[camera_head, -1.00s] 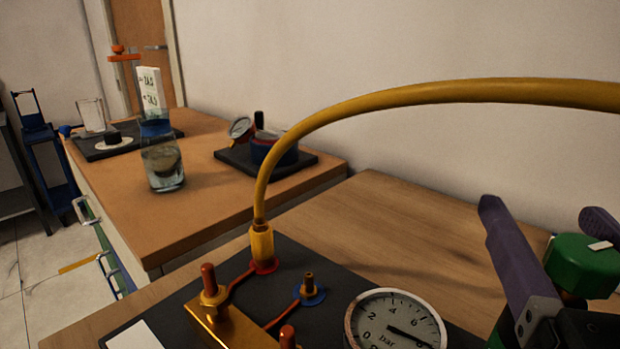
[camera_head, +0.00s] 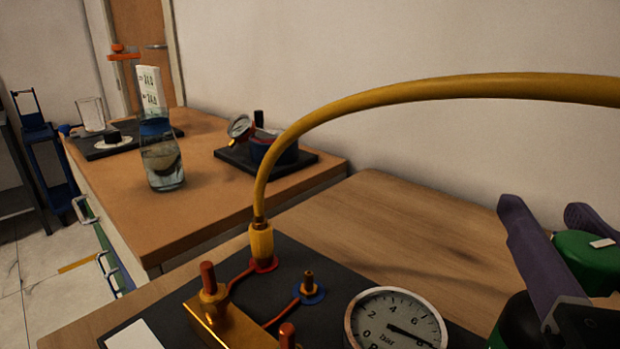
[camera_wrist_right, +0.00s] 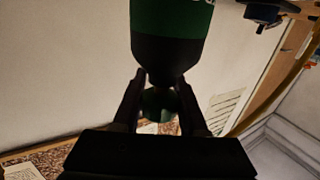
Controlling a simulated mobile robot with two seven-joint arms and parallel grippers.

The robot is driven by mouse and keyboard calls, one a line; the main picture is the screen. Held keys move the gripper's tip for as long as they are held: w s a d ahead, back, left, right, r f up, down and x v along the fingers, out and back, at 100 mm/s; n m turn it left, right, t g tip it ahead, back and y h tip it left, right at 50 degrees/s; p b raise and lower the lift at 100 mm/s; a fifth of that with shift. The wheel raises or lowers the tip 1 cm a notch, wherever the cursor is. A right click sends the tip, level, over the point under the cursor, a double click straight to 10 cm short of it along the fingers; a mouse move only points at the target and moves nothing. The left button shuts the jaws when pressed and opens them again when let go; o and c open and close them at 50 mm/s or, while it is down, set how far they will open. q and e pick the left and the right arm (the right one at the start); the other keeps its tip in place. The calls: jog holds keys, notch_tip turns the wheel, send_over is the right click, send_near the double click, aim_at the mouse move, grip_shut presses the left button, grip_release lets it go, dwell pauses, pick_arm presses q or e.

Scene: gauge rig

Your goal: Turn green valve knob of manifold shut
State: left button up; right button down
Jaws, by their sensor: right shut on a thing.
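The green valve knob (camera_head: 590,262), with a white mark on top, is at the right edge of the head view. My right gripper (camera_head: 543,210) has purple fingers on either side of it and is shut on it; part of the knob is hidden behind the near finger. In the right wrist view the dark fingers (camera_wrist_right: 161,82) close around a narrow dark part below a large green and black body. A smaller green part (camera_wrist_right: 160,105) shows between them. The brass manifold block (camera_head: 230,325) is at the bottom, cut off by the frame. My left gripper is not in view.
A yellow hose (camera_head: 400,95) arches from a brass fitting (camera_head: 261,242) across to the right. On the orange-brown bench stand a jar (camera_head: 162,165) and a black tray (camera_head: 235,160) with a small gauge.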

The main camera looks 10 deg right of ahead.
jog(key=h, duration=0.1)
jog(key=m+g+h+b, duration=0.1)
jog(key=m+h+b, duration=0.1)
jog(key=shift+s+d+f+g, duration=0.15)
jog(key=shift+d+f+g, duration=0.1)
jog(key=shift+g, duration=0.05)
jog(key=shift+s+d+r+m+g+h+b, duration=0.1)
jog(key=shift+d+m+g+h+b, duration=0.05)
jog(key=shift+m+g+h+b, duration=0.6)
jog(key=shift+s+d+r+m+h, duration=0.1)
jog(key=shift+r+m+h, duration=0.05)
jog(key=shift+m+h, duration=0.25)
jog(key=shift+c, duration=2.2)
grip_release()
